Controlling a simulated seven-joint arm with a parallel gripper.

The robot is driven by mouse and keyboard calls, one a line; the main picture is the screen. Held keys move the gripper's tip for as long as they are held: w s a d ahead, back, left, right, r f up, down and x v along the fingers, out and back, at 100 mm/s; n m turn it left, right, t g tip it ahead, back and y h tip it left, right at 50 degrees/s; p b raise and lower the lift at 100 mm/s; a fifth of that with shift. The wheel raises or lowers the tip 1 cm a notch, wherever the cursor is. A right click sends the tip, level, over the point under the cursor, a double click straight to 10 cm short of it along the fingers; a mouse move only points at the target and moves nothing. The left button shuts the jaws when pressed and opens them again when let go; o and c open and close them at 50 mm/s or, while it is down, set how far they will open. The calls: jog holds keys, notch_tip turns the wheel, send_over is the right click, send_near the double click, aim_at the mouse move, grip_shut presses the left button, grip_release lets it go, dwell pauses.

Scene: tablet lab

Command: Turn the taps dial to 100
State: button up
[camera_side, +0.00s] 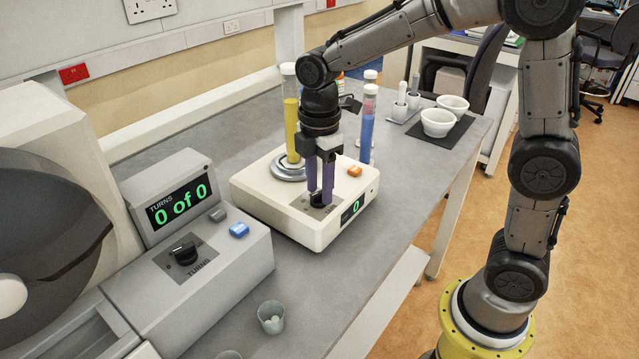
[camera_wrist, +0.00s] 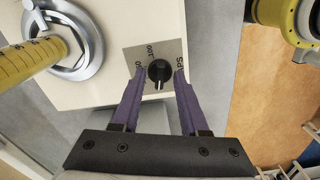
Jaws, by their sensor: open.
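The taps dial (camera_wrist: 158,72) is a black knob on a grey plate on top of the cream machine (camera_side: 262,200). In the wrist view its white pointer mark faces the gripper side, and "100" is printed on the plate beyond the knob. The machine's front display (camera_side: 352,210) reads a green 0. My gripper (camera_side: 320,201) has purple fingers pointing down at the dial. In the wrist view my gripper (camera_wrist: 159,74) is open, with one fingertip on each side of the knob. I cannot tell whether the fingers touch it. In the side view the fingers partly hide the knob.
A yellow-filled cylinder (camera_side: 291,125) stands on the machine's metal ring, close to my arm. An orange button (camera_side: 355,170) sits beside the dial. A grey machine (camera_side: 190,285) with a "0 of 0" display stands left. A small cup (camera_side: 271,318) is in front.

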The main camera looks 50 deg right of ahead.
jog(key=shift+c, duration=0.3)
grip_shut()
